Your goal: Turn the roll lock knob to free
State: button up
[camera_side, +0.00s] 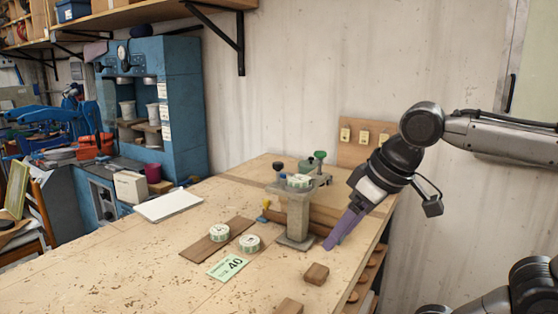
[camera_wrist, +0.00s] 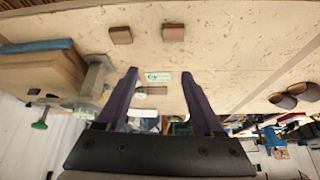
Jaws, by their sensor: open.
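A bench fixture on a square post (camera_side: 297,215) stands near the bench's right edge in the side view. It carries a green knob (camera_side: 320,155) on a stem, a dark knob (camera_side: 278,166) and a white-and-green disc (camera_side: 299,182). A small yellow-and-blue piece (camera_side: 265,205) is at its left. I cannot tell which knob is the roll lock or read its setting. My gripper (camera_side: 329,246) points down to the right of the post, apart from it. In the wrist view my gripper (camera_wrist: 158,71) is open and empty; the fixture's green knob (camera_wrist: 40,125) is at the left.
Two tape-like rolls, one on a brown strip (camera_side: 205,249), and a green card (camera_side: 227,268) marked 40 lie left of the post. Wooden blocks (camera_side: 316,274) lie in front. A tagged board (camera_side: 366,138) stands behind. The left bench surface is mostly clear.

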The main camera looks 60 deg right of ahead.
jog(key=w+d+r+m+h, duration=0.1)
jog(key=w+d+r+m, duration=0.1)
jog(key=w+d+r, duration=0.35)
jog(key=w+d+r+m+h, duration=0.1)
jog(key=w+d+r+m, duration=0.1)
jog(key=w+r, duration=0.7)
jog(key=m+g, duration=0.2)
jog(key=m, duration=0.1)
send_over(278, 163)
jog(key=s+a, duration=0.4)
jog(key=shift+h, duration=0.4)
jog(key=x, duration=1.3)
jog(key=shift+s+f, duration=0.15)
jog(key=shift+f, duration=0.3)
grip_shut()
